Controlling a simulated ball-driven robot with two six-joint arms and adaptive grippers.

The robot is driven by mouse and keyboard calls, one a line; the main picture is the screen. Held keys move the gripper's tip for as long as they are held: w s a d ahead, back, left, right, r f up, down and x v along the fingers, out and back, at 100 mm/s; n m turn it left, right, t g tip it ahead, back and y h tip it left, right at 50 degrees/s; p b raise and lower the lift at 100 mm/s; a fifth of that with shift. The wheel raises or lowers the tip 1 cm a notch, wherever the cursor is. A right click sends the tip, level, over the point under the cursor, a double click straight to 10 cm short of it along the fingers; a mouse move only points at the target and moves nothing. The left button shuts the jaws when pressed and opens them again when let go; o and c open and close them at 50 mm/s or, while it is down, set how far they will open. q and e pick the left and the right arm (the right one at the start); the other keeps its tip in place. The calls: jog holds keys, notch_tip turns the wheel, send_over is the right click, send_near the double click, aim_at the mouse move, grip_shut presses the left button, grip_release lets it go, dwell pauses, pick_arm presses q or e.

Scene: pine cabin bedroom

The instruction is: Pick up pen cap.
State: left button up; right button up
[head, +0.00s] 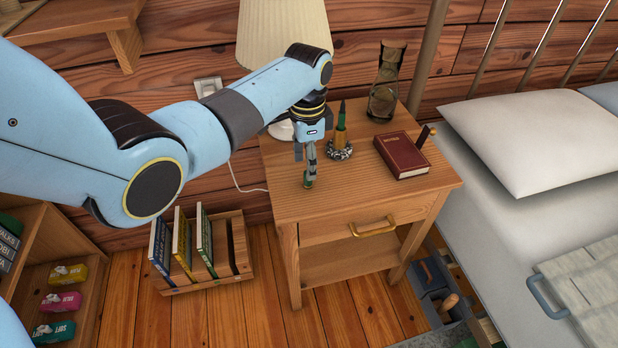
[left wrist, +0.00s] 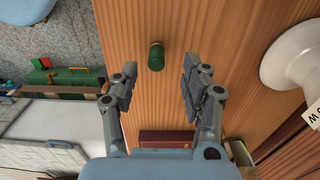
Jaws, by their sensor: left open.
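The pen cap is a small dark green cylinder with a gold band. In the left wrist view the pen cap (left wrist: 156,58) is on the bare wood of the nightstand, a little beyond my fingertips and roughly in line with the gap between them. In the head view the pen cap (head: 308,184) shows just below my left gripper (head: 308,168), near the nightstand's left edge. My left gripper is open and empty in the left wrist view (left wrist: 158,86), one finger to each side. I cannot tell whether the fingers touch the wood. My right gripper is not in view.
A bed with a pillow (head: 540,140) stands at right. The nightstand's front area is clear.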

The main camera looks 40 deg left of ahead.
pick_arm(q)
notch_tip(320, 180, down, 5)
jog(key=shift+s+d+r+b, duration=0.15)
jog(key=shift+r+b, duration=0.05)
jog(key=shift+b, duration=0.45)
jog(key=shift+c, duration=0.4)
jog(key=c, duration=0.8)
